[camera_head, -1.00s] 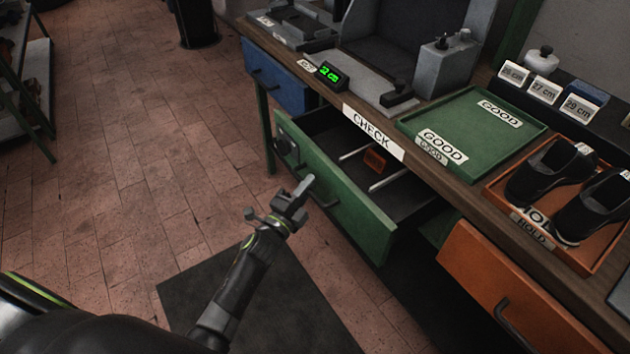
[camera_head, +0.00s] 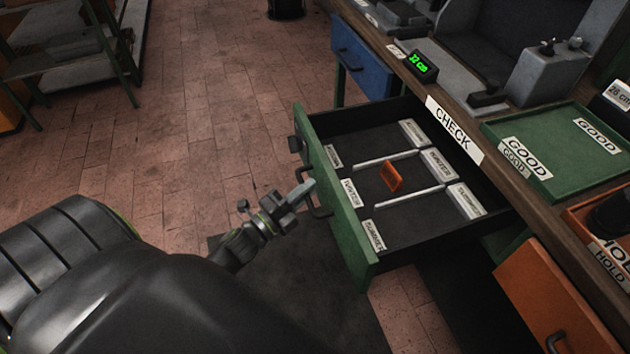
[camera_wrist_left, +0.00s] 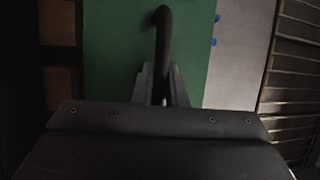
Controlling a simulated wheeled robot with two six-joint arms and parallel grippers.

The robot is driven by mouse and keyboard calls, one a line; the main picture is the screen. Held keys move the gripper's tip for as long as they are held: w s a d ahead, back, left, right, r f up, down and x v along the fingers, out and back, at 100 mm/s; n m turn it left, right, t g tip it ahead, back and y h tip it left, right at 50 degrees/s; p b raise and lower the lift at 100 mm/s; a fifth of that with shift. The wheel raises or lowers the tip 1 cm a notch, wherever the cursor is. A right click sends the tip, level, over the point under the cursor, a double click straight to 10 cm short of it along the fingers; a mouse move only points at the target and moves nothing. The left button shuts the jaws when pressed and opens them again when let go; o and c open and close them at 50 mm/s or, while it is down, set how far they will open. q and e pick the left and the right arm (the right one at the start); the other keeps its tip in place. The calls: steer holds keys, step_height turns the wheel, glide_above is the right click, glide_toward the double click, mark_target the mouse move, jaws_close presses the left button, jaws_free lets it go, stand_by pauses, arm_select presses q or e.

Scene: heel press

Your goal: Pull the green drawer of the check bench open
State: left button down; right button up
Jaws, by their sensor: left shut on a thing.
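The green drawer (camera_head: 345,218) of the check bench stands well out from under the bench top. Its inside shows compartments with white labels and white dividers, and a small orange piece (camera_head: 391,177) lies in the middle. My left gripper (camera_head: 306,190) is at the drawer's front, shut on the dark bar handle (camera_head: 317,208). In the left wrist view the handle (camera_wrist_left: 163,50) runs between the two fingers against the green front (camera_wrist_left: 120,60). My right gripper is not in view.
A blue drawer (camera_head: 362,62) is closed at the left, and an orange drawer (camera_head: 555,300) is at the right. The bench top (camera_head: 500,190) holds a CHECK label and a green GOOD tray (camera_head: 560,165). Floor (camera_head: 190,150) to the left is clear.

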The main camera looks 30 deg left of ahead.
arm_select(q)
steer(key=shift+f, duration=0.1)
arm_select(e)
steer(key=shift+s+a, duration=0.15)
arm_select(q)
steer(key=c, duration=1.5)
jaws_free()
steer(key=shift+o, duration=0.2)
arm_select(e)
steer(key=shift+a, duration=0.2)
arm_select(q)
steer(key=b+v, duration=0.2)
steer(key=v, duration=1.5)
steer(key=shift+s+b, duration=0.3)
steer(key=shift+b, duration=0.05)
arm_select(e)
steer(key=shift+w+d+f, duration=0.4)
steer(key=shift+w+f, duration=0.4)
arm_select(q)
steer(key=shift+a, duration=0.15)
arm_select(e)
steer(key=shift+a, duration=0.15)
